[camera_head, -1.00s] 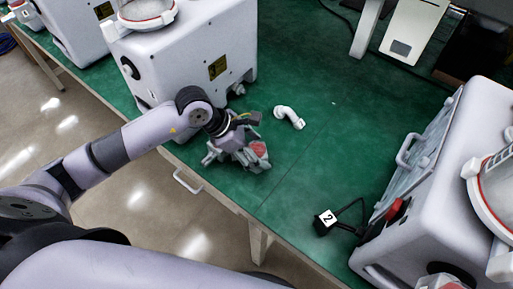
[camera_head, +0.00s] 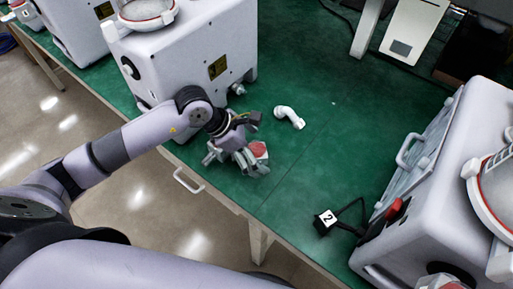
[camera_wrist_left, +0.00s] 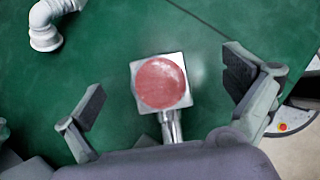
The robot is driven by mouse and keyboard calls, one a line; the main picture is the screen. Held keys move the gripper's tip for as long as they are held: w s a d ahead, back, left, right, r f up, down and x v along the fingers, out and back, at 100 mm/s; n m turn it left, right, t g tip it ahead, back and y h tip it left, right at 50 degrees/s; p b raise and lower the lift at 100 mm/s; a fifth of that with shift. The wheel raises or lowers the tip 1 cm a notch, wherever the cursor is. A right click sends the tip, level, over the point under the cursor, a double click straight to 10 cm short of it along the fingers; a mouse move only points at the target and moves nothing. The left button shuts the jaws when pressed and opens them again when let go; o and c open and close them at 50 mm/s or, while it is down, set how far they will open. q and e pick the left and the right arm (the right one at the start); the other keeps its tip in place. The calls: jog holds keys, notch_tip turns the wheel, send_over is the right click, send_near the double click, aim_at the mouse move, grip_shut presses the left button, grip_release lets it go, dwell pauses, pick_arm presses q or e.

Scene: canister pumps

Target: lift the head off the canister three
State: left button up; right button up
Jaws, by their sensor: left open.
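A small square white block with a round red top (camera_wrist_left: 161,82) sits between the open fingers in the left wrist view, with a short metallic stem on its near side. It also shows beside the gripper in the head view (camera_head: 258,149). My left gripper (camera_head: 238,158) is open over the green table, low and around this block; I cannot tell whether a finger touches it. Its fingers stand apart on both sides in the wrist view (camera_wrist_left: 167,92). I see no label reading three, so I cannot tell which object is canister three. My right gripper is not in view.
A white elbow pipe (camera_head: 289,117) lies on the green table (camera_head: 310,165) behind the gripper. A large white machine (camera_head: 190,50) stands behind the arm, another (camera_head: 440,190) at right. A black tag marked 2 (camera_head: 326,220) lies near the right machine.

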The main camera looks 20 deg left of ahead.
pick_arm(q)
jog(key=shift+r+p, duration=1.45)
jog(key=shift+r, duration=1.1)
jog(key=shift+r+p, duration=1.4)
jog(key=shift+r, duration=1)
